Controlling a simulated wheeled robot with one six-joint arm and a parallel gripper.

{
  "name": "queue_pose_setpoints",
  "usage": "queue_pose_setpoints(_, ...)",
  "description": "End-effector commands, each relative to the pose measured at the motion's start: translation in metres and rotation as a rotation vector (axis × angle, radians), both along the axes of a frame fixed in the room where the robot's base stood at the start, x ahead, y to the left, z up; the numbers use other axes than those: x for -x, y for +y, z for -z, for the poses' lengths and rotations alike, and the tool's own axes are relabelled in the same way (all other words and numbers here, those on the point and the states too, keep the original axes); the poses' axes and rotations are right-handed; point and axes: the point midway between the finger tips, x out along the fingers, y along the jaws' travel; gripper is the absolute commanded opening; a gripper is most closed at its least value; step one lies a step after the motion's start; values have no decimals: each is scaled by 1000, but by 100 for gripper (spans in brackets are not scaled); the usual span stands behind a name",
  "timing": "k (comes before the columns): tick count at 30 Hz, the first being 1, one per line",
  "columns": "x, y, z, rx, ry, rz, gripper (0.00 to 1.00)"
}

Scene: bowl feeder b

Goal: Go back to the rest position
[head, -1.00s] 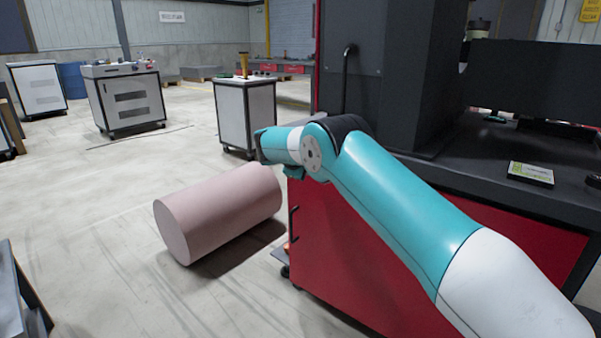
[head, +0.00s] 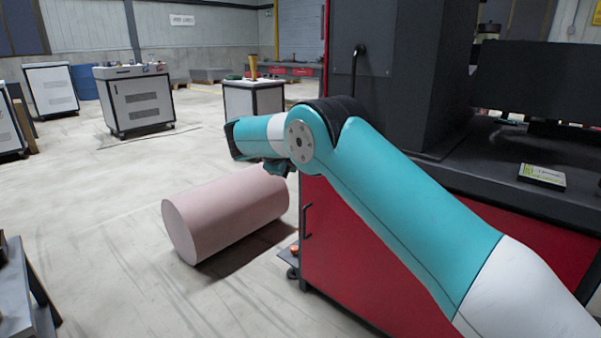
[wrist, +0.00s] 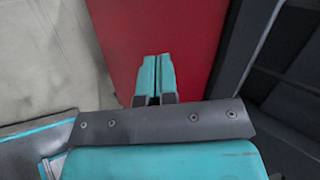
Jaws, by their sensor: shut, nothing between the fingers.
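In the wrist view my gripper (wrist: 155,98) is shut, its two teal-tipped fingers together with nothing between them. Behind the fingers is the red side of a machine cabinet, which also shows in the head view. In the head view my teal and white arm reaches up from the lower right and bends at a joint at the picture's middle. The gripper's fingers cannot be made out there.
The red cabinet (head: 345,265) stands under and beside my arm, below a dark machine (head: 410,80). A pink cylinder (head: 225,215) lies on the floor left of it. White carts (head: 140,105) stand farther back. Open floor lies at left.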

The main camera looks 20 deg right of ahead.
Motion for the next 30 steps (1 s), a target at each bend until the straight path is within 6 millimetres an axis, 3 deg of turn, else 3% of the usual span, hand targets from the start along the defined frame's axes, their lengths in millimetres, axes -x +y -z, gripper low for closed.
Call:
queue_pose_setpoints(6,9,22,-22,0,0,-2,0)
queue_pose_setpoints(14,12,27,-29,3,17,-26,0)
queue_pose_setpoints(17,20,34,-41,20,96,-153,0)
queue_pose_setpoints(19,32,43,-53,46,197,-326,0)
queue_pose_setpoints(23,82,69,-76,120,422,-784,0)
queue_pose_setpoints(26,138,90,-87,194,566,-1177,0)
queue_pose_setpoints(30,239,115,-93,316,682,-1739,0)
